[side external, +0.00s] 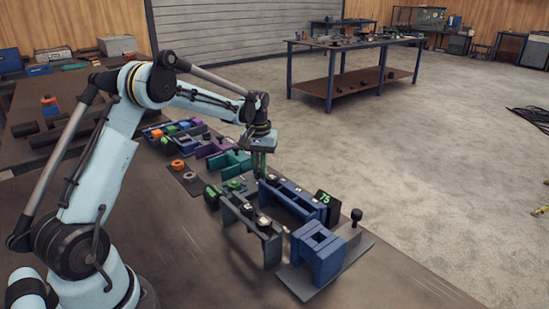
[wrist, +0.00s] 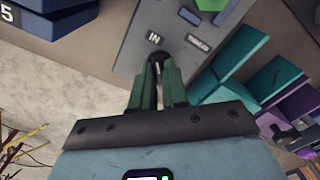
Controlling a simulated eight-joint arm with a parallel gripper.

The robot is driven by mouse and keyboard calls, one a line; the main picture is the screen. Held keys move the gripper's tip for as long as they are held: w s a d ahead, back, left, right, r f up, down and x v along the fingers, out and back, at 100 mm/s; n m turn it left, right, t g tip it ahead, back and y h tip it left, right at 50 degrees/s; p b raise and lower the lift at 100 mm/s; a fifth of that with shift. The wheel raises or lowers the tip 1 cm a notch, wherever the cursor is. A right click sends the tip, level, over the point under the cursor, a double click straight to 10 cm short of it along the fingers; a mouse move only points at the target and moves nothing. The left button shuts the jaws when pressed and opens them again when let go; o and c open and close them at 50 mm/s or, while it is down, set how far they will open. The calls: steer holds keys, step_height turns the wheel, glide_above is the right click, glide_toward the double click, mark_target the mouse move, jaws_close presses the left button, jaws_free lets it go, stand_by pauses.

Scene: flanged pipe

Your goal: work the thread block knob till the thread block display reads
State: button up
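My gripper (wrist: 160,70) has green fingers pointing down at a grey plate (wrist: 190,62) marked "IN" and a second label that seems to start with "Thread". A small dark knob (wrist: 159,56) shows at the fingertips, partly hidden by them. A narrow gap shows between the fingers; I cannot tell whether they grip the knob. In the side view my gripper (side external: 260,170) is at the far end of the blue block (side external: 295,200), and the knob is hidden there. A black display (side external: 325,198) by this block reads "75" in green; only a "5" shows in the wrist view (wrist: 6,14).
A second dark display (side external: 211,196) with unreadable green text stands by a grey block (side external: 250,215). Another blue block (side external: 318,250) with a black knob (side external: 356,215) is nearer the camera. Teal (side external: 236,160) and purple blocks stand close behind my gripper.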

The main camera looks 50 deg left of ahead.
steer(key=o, duration=0.4)
step_height(320, 180, up, 12)
stand_by(0.6)
steer(key=s+d+r+m+t, duration=0.4)
steer(key=s+d, duration=0.4)
steer(key=d, duration=0.3)
steer(key=shift+s+d+f+m+t, duration=0.6)
steer(key=shift+s+d+f, duration=0.3)
steer(key=shift+s+d, duration=0.6)
steer(key=shift+s+d+f+m+t, duration=0.45)
steer(key=shift+s+d+f+m, duration=0.45)
steer(key=shift+s, duration=0.8)
steer(key=shift+s+d+f+m+t, duration=0.55)
steer(key=shift+s+d+f, duration=0.4)
steer(key=shift+s+d, duration=0.65)
